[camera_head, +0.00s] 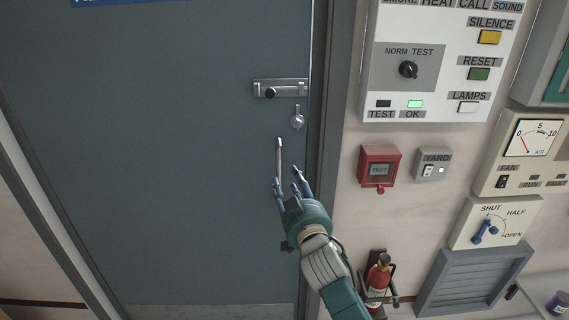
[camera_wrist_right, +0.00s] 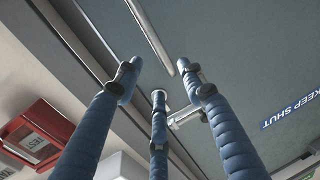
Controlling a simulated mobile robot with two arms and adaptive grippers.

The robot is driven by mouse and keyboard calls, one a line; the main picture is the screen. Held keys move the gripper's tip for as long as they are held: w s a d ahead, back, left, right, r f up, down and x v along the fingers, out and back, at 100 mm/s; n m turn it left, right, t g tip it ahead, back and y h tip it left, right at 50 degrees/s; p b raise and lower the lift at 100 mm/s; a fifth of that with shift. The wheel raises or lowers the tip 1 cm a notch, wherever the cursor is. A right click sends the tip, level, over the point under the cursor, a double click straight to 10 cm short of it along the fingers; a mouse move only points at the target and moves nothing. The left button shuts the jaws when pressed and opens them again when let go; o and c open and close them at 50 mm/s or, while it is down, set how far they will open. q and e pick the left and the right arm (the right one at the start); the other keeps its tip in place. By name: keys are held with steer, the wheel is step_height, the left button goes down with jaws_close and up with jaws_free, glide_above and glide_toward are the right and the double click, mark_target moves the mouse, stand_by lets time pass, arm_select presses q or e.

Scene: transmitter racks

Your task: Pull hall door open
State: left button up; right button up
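The grey hall door (camera_head: 180,150) fills the left of the head view and looks closed against its frame. A pale vertical pull handle (camera_head: 279,155) stands near its right edge, below a sliding bolt (camera_head: 280,88) and a round lock (camera_head: 297,118). My right gripper (camera_head: 287,182) is at the handle's lower part, its blue fingers spread and open. In the right wrist view, the handle bar (camera_wrist_right: 152,36) ends near the gripper's fingertips (camera_wrist_right: 158,75). I cannot tell whether they touch. The handle's lower part is hidden in the head view. My left gripper is not in view.
Right of the door frame (camera_head: 325,150), the wall carries a red test box (camera_head: 379,168), a yard switch (camera_head: 432,165) and an alarm panel (camera_head: 440,60). A fire extinguisher (camera_head: 378,277) hangs low beside my right arm. A vent (camera_head: 470,280) is further right.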

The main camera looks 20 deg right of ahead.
mark_target(280, 163)
steer(key=w, duration=0.3)
steer(key=w+p, duration=0.1)
steer(key=w, duration=0.3)
steer(key=w+d, duration=0.1)
steer(key=w, duration=0.2)
steer(key=shift+w+f+p, duration=0.1)
steer(key=shift+w+p, duration=0.15)
steer(key=shift+p, duration=0.15)
steer(key=shift+c, duration=0.2)
jaws_close()
